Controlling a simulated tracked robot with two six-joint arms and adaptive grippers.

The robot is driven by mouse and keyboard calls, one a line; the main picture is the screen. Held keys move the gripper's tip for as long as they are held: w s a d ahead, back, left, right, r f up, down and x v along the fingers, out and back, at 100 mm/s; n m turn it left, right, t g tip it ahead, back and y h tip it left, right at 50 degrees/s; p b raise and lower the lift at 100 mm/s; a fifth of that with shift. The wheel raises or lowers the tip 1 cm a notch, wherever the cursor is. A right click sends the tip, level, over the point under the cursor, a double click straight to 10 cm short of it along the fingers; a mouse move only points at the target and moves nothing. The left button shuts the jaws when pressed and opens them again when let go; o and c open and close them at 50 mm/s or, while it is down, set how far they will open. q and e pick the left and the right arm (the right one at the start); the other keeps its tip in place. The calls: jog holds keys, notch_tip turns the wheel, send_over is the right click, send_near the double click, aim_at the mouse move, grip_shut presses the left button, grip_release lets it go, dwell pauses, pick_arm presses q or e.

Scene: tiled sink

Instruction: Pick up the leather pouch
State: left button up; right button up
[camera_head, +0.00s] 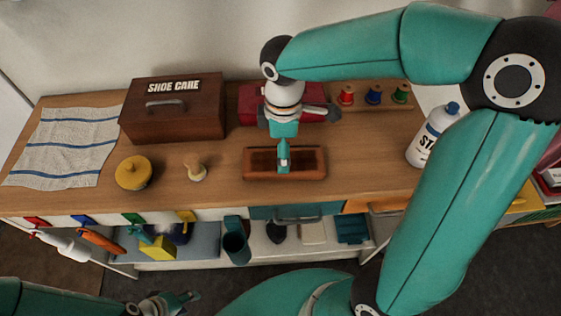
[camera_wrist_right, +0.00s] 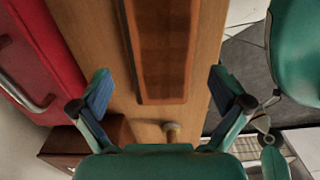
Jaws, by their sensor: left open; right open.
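A brown rectangular, tray-like thing (camera_head: 256,168) with a raised rim and darker inside lies on the counter. It also shows in the right wrist view (camera_wrist_right: 165,50). I cannot tell whether it is the leather pouch; nothing else on the counter clearly looks like one. My right gripper (camera_head: 283,160) is above it, hiding part of its middle. In the right wrist view its two fingers (camera_wrist_right: 165,92) are spread apart with nothing held, and the brown thing lies beyond, between them. My left gripper (camera_head: 178,302) is open and empty, low at the bottom left, away from the counter top.
A shoe care box (camera_head: 175,112), a red box (camera_head: 250,104), thread spools (camera_head: 374,96) and a white bottle (camera_head: 432,135) stand around the back and right. A yellow round tin (camera_head: 133,173), a small pale knobbed item (camera_head: 196,172) and a striped towel (camera_head: 65,147) are left.

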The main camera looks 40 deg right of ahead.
notch_tip(320, 180, down, 5)
jog(key=shift+d+r, duration=0.1)
jog(key=shift+w, duration=0.1)
jog(key=c, duration=1.2)
